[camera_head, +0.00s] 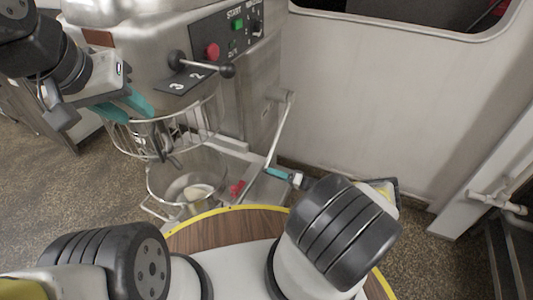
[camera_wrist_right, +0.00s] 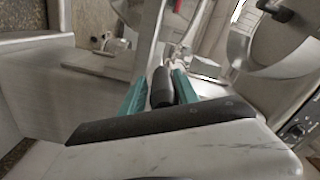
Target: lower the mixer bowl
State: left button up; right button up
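The mixer bowl (camera_head: 176,188) is a shiny steel bowl with a pale lump inside, low under the mixer head and below the wire guard (camera_head: 120,138). The bowl lever (camera_head: 281,128) is a steel bar on the mixer's right side, slanting down from its pivot. My right gripper (camera_head: 279,173) is at the lever's lower end. In the right wrist view its teal fingers lie on both sides of the lever's black handle (camera_wrist_right: 162,90) and appear to touch it. My left gripper (camera_head: 130,106) is in front of the mixer head by the guard, its teal fingers apart with nothing seen between them.
The mixer (camera_head: 150,50) has a control panel with a red button (camera_head: 212,51) and a ball-ended gear lever (camera_head: 226,71). White pipes (camera_head: 497,202) are at the far right. Open floor (camera_head: 50,185) lies to the left.

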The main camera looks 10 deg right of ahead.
jog(key=shift+o, duration=1.4)
jog(key=shift+w+d+f, duration=0.1)
jog(key=shift+w+d, duration=0.1)
jog(key=shift+d, duration=0.05)
jog(key=shift+a, duration=0.1)
jog(key=shift+s, duration=0.15)
jog(key=v, duration=0.7)
jog(key=shift+d, duration=0.35)
jog(key=shift+s, duration=0.2)
